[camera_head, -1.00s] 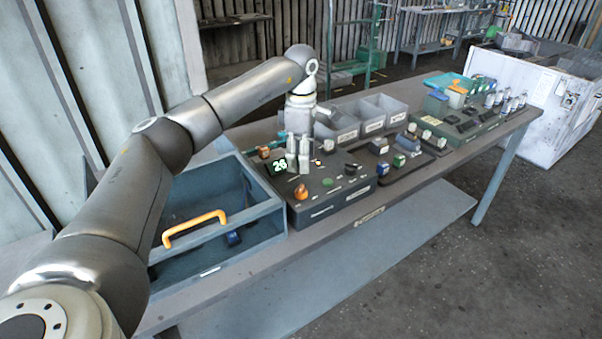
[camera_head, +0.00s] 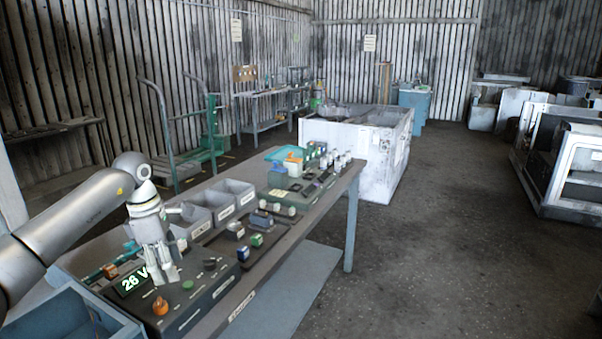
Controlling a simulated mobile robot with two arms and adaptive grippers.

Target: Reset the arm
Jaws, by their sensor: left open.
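My left arm comes in from the left. Its gripper (camera_head: 165,272) points down over the dark control box (camera_head: 208,292) on the bench. The gripper is open, with nothing seen between its fingers. The fingers hide part of the box top and the right end of its lit display (camera_head: 131,281); I cannot tell whether they touch the box. An orange knob (camera_head: 160,305) stands on the box in front of the gripper. My right gripper is not in view.
Grey bins (camera_head: 236,192) stand behind the box. A blue drawer-like box (camera_head: 72,318) is at the lower left. Small coloured parts and a green tray (camera_head: 275,205) lie farther along the bench. A white crate (camera_head: 345,150) stands beyond. The floor (camera_head: 440,240) at right is clear.

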